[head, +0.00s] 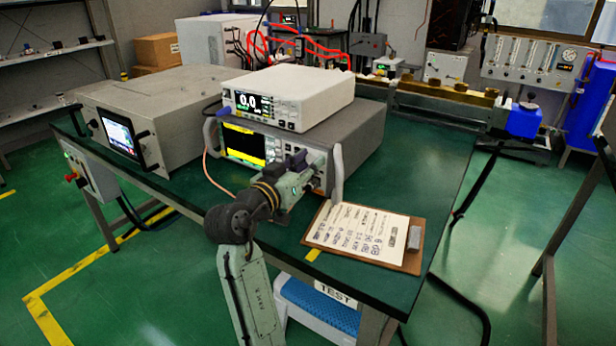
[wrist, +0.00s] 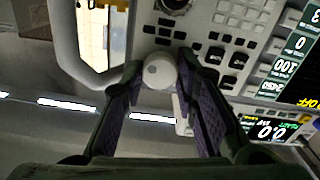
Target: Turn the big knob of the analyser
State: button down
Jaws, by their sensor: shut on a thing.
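The analyser (head: 362,133) is the grey box on the green table, with a yellow and black screen and light handles. In the wrist view its keypad panel (wrist: 205,30) appears rotated. The big knob (wrist: 158,72), pale and round with a small dimple, sits between my fingertips in that view. My gripper (wrist: 158,80) is shut on it, one dark finger on each side. In the head view my gripper (head: 306,170) is at the right part of the analyser's front, and the arm hides the knob.
A white meter (head: 310,95) reading 0.0 stands on the analyser. A large grey instrument (head: 165,110) stands to the left. A clipboard (head: 345,225) lies at the table's front right. The analyser's handle (wrist: 78,45) is close to my left finger in the wrist view.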

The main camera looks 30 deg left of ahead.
jog(key=shift+m+b, duration=1.05)
jog(key=shift+m, duration=0.05)
jog(key=c, duration=1.5)
grip_release()
jog(key=shift+c, duration=0.2)
jog(key=s, duration=1.2)
jog(key=shift+a, duration=0.45)
